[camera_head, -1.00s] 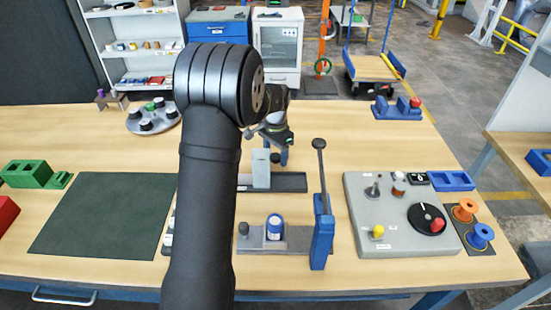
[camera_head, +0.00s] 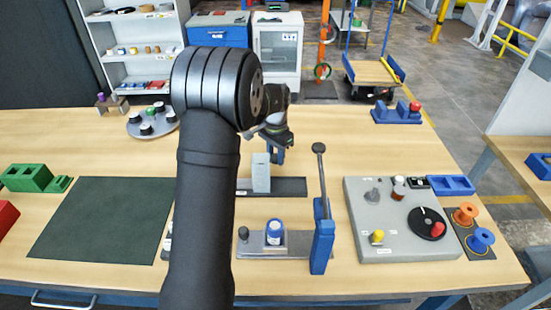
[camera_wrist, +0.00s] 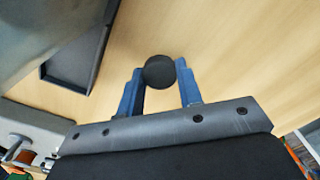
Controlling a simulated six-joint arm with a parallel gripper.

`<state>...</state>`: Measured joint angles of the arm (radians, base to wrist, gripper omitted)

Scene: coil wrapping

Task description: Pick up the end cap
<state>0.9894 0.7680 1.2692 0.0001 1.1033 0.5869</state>
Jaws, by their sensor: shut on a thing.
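The end cap, a round black piece (camera_wrist: 159,72), sits between the fingertips in the wrist view. My gripper (camera_wrist: 159,80) has two blue fingers, one on each side of the cap, and is shut on it. Bare wooden tabletop shows behind the cap. In the head view my gripper (camera_head: 277,156) is behind the grey upright block, past the middle of the table. The cap cannot be made out in that view, and my arm covers part of the scene.
A grey block (camera_head: 261,172) stands on a dark tray (camera_head: 291,187) close in front of my gripper. A blue lever press (camera_head: 322,240) stands nearer. A round plate (camera_head: 137,121) with several black pieces is at left.

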